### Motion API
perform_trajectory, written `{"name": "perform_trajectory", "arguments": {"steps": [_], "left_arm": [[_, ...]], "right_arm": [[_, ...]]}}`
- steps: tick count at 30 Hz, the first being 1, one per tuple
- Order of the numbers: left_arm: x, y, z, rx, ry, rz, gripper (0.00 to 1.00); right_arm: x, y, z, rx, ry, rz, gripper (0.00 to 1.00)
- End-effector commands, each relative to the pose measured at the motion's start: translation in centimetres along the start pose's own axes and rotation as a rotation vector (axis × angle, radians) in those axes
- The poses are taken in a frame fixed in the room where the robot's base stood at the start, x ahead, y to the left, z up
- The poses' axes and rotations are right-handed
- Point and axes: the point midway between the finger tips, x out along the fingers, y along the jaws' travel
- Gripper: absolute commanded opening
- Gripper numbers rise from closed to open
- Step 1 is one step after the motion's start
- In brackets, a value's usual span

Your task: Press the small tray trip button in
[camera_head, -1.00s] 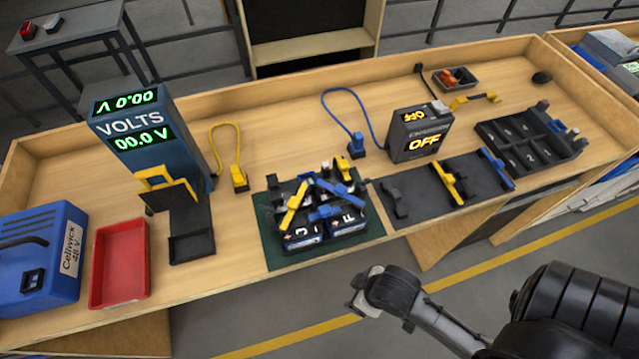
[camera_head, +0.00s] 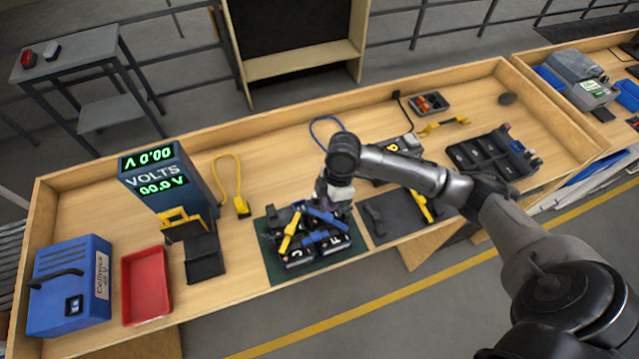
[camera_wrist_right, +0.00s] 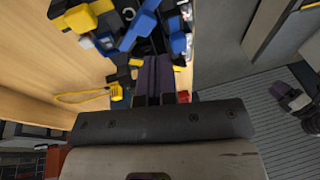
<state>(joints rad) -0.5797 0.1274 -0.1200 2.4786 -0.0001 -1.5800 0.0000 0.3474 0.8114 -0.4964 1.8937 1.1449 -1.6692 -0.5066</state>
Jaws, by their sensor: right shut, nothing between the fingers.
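My right gripper (camera_head: 338,205) is over the right back part of the battery pack (camera_head: 308,245), which has blue and yellow bars on top and stands on a dark green mat (camera_head: 340,260). In the right wrist view the dark fingers (camera_wrist_right: 155,78) are together with nothing between them. Blue and yellow parts lie beyond the fingertips; I cannot tell whether they touch. A small dark tray (camera_head: 428,104) with orange-red pieces is at the back of the bench. I cannot make out a trip button for certain. My left gripper is not in view.
A black compartment tray (camera_head: 490,155) is at the right. A grey box (camera_head: 400,150) is partly hidden behind my arm. The volts meter (camera_head: 165,180), blue case (camera_head: 70,285) and red tray (camera_head: 147,285) stand at the left. Bare wood lies behind the mat.

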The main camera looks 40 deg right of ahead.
Motion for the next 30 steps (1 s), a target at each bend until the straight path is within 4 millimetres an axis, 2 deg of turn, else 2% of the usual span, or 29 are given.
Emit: {"name": "perform_trajectory", "arguments": {"steps": [1, 6, 12, 25, 30], "left_arm": [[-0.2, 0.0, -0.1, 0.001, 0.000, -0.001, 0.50], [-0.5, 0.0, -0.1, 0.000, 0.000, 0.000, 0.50], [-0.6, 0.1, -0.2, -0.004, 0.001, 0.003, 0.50], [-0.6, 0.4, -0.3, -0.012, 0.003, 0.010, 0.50], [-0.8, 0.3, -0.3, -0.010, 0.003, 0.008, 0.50]], "right_arm": [[-1.7, 1.7, 0.0, -0.010, 0.013, 0.034, 0.00], [-5.5, 5.4, -0.1, -0.046, 0.053, 0.112, 0.00], [-7.8, 7.4, 0.0, -0.064, 0.077, 0.158, 0.00], [-8.2, 7.8, 0.0, -0.069, 0.083, 0.168, 0.00], [-7.4, 7.8, -0.1, -0.068, 0.083, 0.165, 0.00]]}}
